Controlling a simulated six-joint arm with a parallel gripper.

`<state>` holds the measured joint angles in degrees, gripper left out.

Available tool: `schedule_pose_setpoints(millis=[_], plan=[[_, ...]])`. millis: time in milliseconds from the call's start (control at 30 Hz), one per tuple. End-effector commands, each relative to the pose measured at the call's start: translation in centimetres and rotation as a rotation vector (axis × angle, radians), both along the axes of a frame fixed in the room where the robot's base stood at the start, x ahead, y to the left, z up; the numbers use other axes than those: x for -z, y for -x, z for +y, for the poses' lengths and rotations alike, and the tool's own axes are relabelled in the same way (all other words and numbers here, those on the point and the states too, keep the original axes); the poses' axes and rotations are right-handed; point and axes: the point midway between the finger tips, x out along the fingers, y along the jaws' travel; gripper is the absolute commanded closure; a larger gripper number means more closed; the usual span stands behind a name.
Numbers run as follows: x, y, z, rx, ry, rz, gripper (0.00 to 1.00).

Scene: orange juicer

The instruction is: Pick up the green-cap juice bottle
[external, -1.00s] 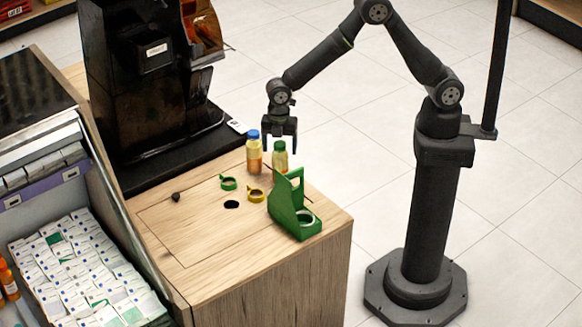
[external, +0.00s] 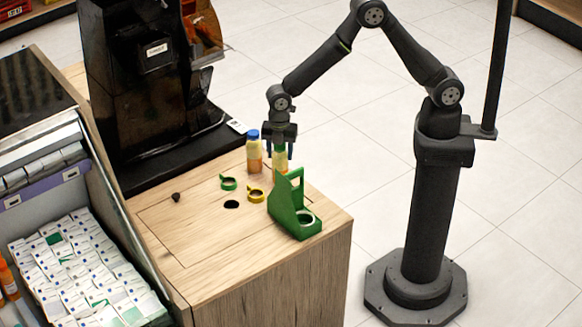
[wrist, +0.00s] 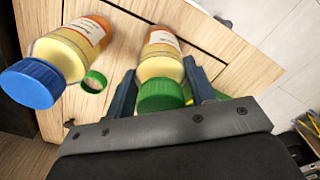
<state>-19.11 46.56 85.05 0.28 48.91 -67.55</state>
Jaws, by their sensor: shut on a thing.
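The green-cap juice bottle (external: 280,160) stands upright on the wooden counter, behind the green carrier. In the wrist view its green cap (wrist: 161,94) and yellow body show between the two fingers. My gripper (external: 278,150) points down over the bottle, with a finger on each side of its upper part. It is shut on the bottle. The blue-cap bottle (external: 254,153) stands close by on the left, apart from the gripper. It shows large at the left of the wrist view (wrist: 62,58).
The green carrier (external: 290,208) stands in front of the bottle near the counter's right edge. A black juicer (external: 150,85) stands at the back left. The front-left counter top is clear.

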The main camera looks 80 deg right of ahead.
Motion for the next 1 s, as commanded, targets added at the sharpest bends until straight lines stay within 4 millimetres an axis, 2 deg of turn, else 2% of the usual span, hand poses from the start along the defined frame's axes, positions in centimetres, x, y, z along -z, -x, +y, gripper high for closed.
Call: schedule_pose_setpoints(millis=[267, 433, 800, 1000], plan=[[-1.4, -0.1, 0.0, 0.0, -0.002, -0.004, 0.98], [-4.4, -0.1, 0.0, 0.0, -0.002, -0.005, 0.98], [-9.1, 1.7, -8.1, 0.004, -0.001, -0.003, 0.98], [-10.5, 2.3, -10.6, 0.002, 0.0, -0.001, 0.98]])
